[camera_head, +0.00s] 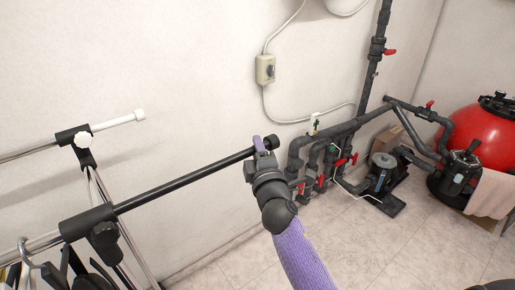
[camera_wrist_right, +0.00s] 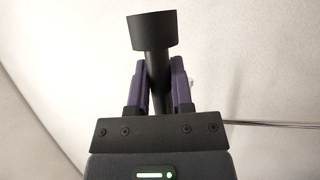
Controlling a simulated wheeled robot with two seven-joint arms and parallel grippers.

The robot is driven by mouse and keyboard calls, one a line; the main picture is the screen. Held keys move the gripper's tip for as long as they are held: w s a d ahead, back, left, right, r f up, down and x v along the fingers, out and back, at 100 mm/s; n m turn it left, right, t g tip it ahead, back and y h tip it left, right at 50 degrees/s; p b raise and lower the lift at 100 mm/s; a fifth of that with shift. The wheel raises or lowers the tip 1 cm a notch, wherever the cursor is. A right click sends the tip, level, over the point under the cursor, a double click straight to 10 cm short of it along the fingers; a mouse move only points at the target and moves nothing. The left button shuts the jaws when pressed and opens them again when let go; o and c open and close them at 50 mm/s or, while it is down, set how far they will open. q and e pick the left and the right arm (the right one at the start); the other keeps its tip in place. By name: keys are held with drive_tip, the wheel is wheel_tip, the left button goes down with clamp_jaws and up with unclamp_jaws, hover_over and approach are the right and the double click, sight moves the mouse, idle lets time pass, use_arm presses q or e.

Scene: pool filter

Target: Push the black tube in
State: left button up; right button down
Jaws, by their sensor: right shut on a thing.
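The black tube (camera_head: 185,180) extends from a black clamp bracket (camera_head: 88,222) on a metal rack at the left, up and right to a wider black end cap (camera_head: 272,142). My right gripper (camera_head: 262,150) is shut on the tube just short of that cap. In the right wrist view the tube (camera_wrist_right: 158,70) runs between the two purple fingers of the gripper (camera_wrist_right: 158,88), with the cap (camera_wrist_right: 152,31) beyond them. The fingers hide part of the tube. My left gripper is not in view.
A second rack bar with a white end (camera_head: 125,118) sits behind at left. Hangers (camera_head: 60,270) hang at lower left. Black pipes (camera_head: 340,130) with red valves, a pump (camera_head: 382,175) and a red tank (camera_head: 480,130) stand at right. Tiled floor (camera_head: 370,240) is open in front.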

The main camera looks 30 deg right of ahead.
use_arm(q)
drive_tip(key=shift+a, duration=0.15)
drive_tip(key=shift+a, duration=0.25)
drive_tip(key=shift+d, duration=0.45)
use_arm(e)
drive_tip(key=shift+f, duration=0.1)
